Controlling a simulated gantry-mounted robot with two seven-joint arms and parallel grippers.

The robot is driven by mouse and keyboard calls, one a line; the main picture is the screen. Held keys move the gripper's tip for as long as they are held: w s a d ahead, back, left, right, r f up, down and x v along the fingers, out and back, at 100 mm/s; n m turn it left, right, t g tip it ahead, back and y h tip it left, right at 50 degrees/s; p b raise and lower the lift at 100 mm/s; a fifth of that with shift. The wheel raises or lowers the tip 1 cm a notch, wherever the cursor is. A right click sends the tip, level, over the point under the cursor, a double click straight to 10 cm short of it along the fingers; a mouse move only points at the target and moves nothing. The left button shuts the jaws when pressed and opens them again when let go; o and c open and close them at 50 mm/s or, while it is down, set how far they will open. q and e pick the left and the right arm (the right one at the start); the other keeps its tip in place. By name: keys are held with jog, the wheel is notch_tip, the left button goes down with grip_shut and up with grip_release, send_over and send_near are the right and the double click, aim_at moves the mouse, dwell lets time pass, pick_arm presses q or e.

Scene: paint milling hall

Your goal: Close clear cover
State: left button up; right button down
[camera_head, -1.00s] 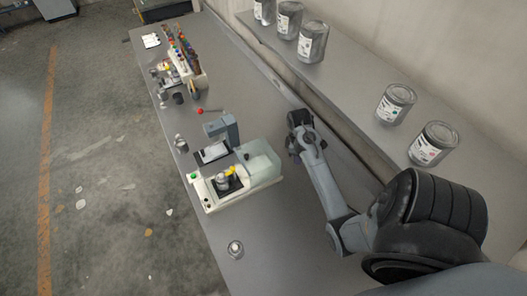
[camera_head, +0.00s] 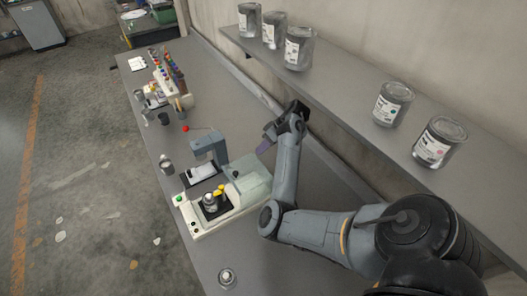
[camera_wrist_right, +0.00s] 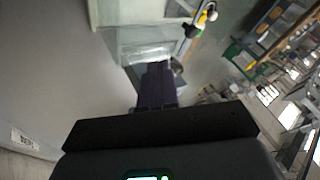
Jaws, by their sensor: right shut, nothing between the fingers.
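The clear cover (camera_head: 252,178) is a pale, greenish, see-through box at the right, wall-side end of the cream machine (camera_head: 215,222). It stands back from the metal parts and yellow piece (camera_head: 213,200) on the machine's front, which are uncovered. My right gripper (camera_head: 264,147) is shut and empty, with purple fingers, above and behind the cover at its wall side. In the right wrist view the fingers (camera_wrist_right: 155,83) point toward the pale clear cover (camera_wrist_right: 150,42); I cannot tell if they touch it. My left gripper is not in view.
A grey press-like stand (camera_head: 210,148) is just beyond the machine. A rack of coloured bottles (camera_head: 170,85) stands farther along the bench. Paint cans (camera_head: 440,142) line the shelf at right. A small metal piece (camera_head: 227,277) lies near the front; bare bench surrounds it.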

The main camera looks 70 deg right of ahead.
aim_at(245, 173)
jog(key=p+x, duration=0.1)
jog(key=x, duration=0.5)
jog(key=shift+w+a+f, duration=0.15)
jog(key=shift+w+f, duration=0.05)
jog(key=shift+f, duration=0.05)
jog(key=a, duration=0.1)
jog(key=p, duration=0.1)
jog(key=w+a, duration=0.1)
jog(key=shift+w+a+f+p, duration=0.1)
jog(key=shift+a+f+p, duration=0.15)
jog(key=shift+a+p, duration=0.15)
jog(key=shift+w+a+f, duration=0.1)
jog(key=shift+w+a, duration=0.1)
jog(key=shift+a, duration=0.35)
